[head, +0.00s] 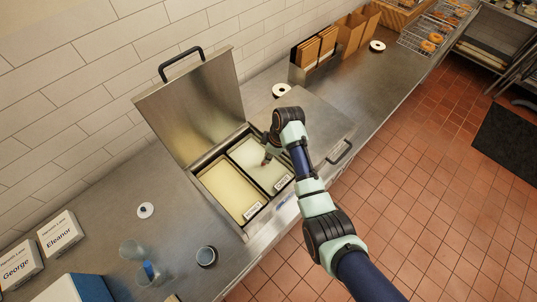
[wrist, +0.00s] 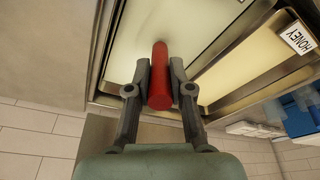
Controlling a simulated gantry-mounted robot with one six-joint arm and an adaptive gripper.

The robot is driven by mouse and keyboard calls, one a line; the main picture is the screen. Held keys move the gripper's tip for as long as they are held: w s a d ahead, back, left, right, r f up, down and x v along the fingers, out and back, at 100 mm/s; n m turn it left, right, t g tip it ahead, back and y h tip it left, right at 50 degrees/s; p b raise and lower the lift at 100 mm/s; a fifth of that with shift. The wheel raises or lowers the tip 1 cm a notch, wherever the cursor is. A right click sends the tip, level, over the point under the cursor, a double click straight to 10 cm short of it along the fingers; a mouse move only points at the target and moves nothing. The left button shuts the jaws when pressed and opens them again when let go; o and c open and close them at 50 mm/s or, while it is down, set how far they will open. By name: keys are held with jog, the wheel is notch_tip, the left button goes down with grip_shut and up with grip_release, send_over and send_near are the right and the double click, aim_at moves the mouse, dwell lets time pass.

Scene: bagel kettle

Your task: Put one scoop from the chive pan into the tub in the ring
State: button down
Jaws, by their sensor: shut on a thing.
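My gripper (head: 267,160) is over the right-hand, pale pan (head: 247,153) of the open well. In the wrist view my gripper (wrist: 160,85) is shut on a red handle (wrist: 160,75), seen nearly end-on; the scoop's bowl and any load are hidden. The pale pan (wrist: 190,20) lies beyond the handle; I cannot read its label. The yellower pan (head: 228,190) beside it is labelled HONEY (wrist: 300,38) in the wrist view. A small tub (head: 206,256) with a dark ring-like band stands on the counter at lower centre; its contents are unclear.
The well's raised lid (head: 195,105) stands behind the pans. Clear cups (head: 131,249), a white disc (head: 145,210), name boxes (head: 60,233) and a blue-and-white box (head: 78,289) are at lower left. Counter (head: 180,225) between well and tub is clear.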

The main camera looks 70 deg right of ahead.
jog(key=shift+s+r, duration=0.1)
jog(key=shift+s, duration=0.05)
jog(key=shift+s+p, duration=0.45)
jog(key=shift+p, duration=0.15)
jog(key=shift+w, duration=0.15)
jog(key=shift+w+a+b, duration=0.1)
jog(key=shift+w+b, duration=0.7)
jog(key=shift+w, duration=1.05)
jog(key=p+v, duration=0.3)
jog(key=p, duration=0.1)
jog(key=p+v, duration=0.3)
jog(key=v, duration=0.1)
jog(key=p+v, duration=0.4)
jog(key=shift+w+r+p, duration=0.1)
jog(key=shift+w+p, duration=0.25)
jog(key=shift+p+v, duration=0.3)
jog(key=shift+v, duration=0.75)
